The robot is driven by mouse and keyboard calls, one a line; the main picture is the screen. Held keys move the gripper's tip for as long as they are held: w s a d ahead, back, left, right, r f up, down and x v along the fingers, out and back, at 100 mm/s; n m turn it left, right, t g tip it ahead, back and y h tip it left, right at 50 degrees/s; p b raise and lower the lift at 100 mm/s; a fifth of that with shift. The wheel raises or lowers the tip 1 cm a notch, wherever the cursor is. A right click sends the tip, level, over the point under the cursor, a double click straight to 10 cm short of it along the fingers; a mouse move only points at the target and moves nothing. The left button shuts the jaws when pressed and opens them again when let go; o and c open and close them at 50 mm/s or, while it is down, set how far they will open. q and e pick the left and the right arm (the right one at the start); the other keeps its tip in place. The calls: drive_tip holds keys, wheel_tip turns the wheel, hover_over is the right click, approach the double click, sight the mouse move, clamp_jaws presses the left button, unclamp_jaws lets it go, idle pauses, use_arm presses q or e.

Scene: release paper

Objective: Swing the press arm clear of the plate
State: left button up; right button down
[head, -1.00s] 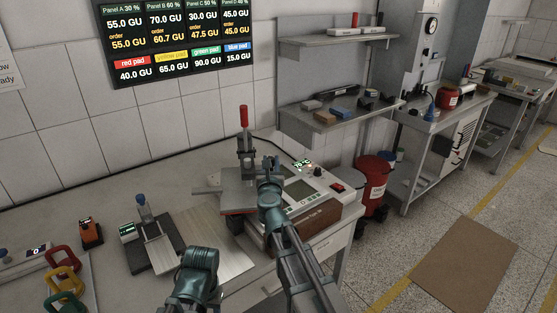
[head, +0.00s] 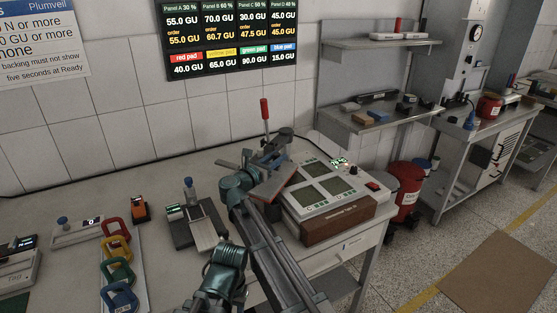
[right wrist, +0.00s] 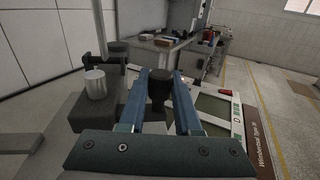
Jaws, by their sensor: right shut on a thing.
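The press arm (head: 266,187) is a dark, flat piece with an orange-red edge, beside a post with an upright red handle (head: 265,109). My left gripper does not show.
A small dark device with a metal plate (head: 203,232) lies left of the press. Coloured padlock-shaped pieces (head: 116,247) lie farther left. A shelf (head: 378,120) is on the wall behind. A red bin (head: 409,190) stands right of the table.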

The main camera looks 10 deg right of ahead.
drive_tip(key=shift+w, duration=0.1)
drive_tip(key=c, duration=0.6)
unclamp_jaws()
